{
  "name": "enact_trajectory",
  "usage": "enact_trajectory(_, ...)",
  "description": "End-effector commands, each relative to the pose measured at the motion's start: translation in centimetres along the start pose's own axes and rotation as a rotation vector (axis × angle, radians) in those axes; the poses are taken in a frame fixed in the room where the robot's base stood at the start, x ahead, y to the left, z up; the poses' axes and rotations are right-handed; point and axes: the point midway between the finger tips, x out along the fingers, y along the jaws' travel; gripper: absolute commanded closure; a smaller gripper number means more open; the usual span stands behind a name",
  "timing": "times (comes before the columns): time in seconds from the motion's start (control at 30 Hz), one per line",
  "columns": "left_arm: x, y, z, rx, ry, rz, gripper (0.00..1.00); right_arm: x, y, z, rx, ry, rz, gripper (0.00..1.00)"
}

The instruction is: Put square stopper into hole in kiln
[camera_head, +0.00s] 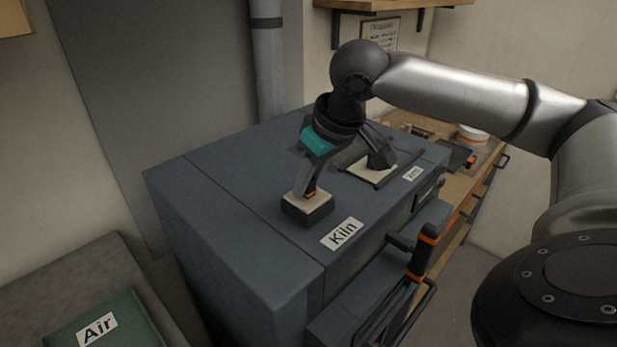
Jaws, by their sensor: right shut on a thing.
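The kiln (235,240) is a large blue-grey box with a "Kiln" label (342,233) on its top. A square stopper (307,209), a dark block with a pale top and an orange part in the middle, is on or just above the kiln top near the left label. My right gripper (309,190) points down and is shut on this stopper from above. The fingers hide part of its handle. Whether the stopper sits in a hole is hidden. A second pale square (366,174) with a dark upright piece lies behind to the right. My left gripper is not in view.
A green box labelled "Air" (97,330) stands at the lower left. A dark handle with orange bands (424,252) stands at the kiln's front right. A wooden counter (487,150) with small items lies behind. A grey pipe (268,65) rises behind the kiln.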

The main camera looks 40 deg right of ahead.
Motion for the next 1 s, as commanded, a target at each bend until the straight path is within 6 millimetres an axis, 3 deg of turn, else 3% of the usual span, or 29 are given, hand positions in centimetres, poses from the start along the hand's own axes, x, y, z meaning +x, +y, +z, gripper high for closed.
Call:
enact_trajectory(0.23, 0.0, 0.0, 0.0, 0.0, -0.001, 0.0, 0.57, 0.0, 0.0, 0.0, 0.0, 0.001, 0.001, 1.0)
enact_trajectory(0.27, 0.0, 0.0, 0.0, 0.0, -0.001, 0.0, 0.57, 0.0, 0.0, 0.0, 0.0, 0.001, 0.001, 0.71)
enact_trajectory(0.57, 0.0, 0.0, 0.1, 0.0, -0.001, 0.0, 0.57, 0.0, 0.0, 0.0, 0.0, 0.0, 0.001, 0.38)
enact_trajectory(1.0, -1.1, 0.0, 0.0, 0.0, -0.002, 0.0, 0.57, -0.8, 0.0, -0.3, 0.0, -0.001, 0.0, 0.38)
